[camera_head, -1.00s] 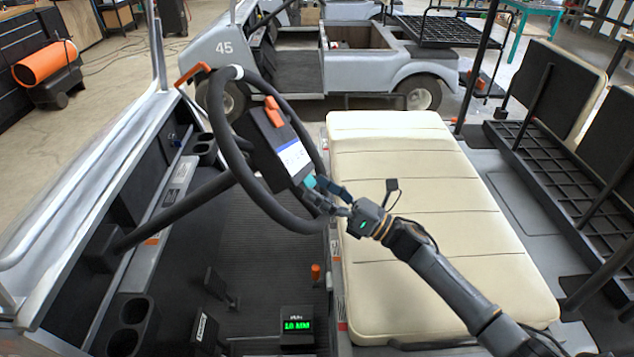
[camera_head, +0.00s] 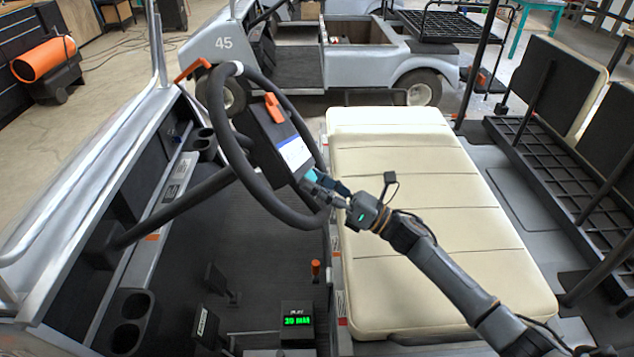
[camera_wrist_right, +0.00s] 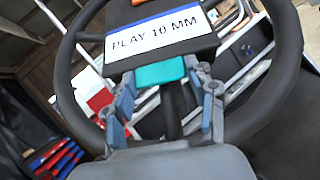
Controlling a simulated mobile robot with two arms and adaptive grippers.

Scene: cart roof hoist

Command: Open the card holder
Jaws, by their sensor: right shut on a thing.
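The card holder (camera_head: 262,138) is a dark box at the steering wheel (camera_head: 222,125). It bears a white card (camera_head: 294,152) with a blue top edge, an orange part at its top (camera_head: 273,107) and a teal tab at its lower end (camera_head: 311,176). In the right wrist view the card (camera_wrist_right: 155,42) reads "PLAY 10 MM", with the teal tab (camera_wrist_right: 160,72) just below it. My right gripper (camera_head: 322,185) reaches in from the lower right, its fingers on either side of the tab (camera_wrist_right: 164,90), shut on it. My left gripper is out of view.
A small display (camera_head: 297,322) with green digits stands on the cart floor. The cream seat (camera_head: 425,200) lies under my right arm. An orange-tipped lever (camera_head: 315,270) stands by the seat. Another grey cart (camera_head: 340,65) is parked behind.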

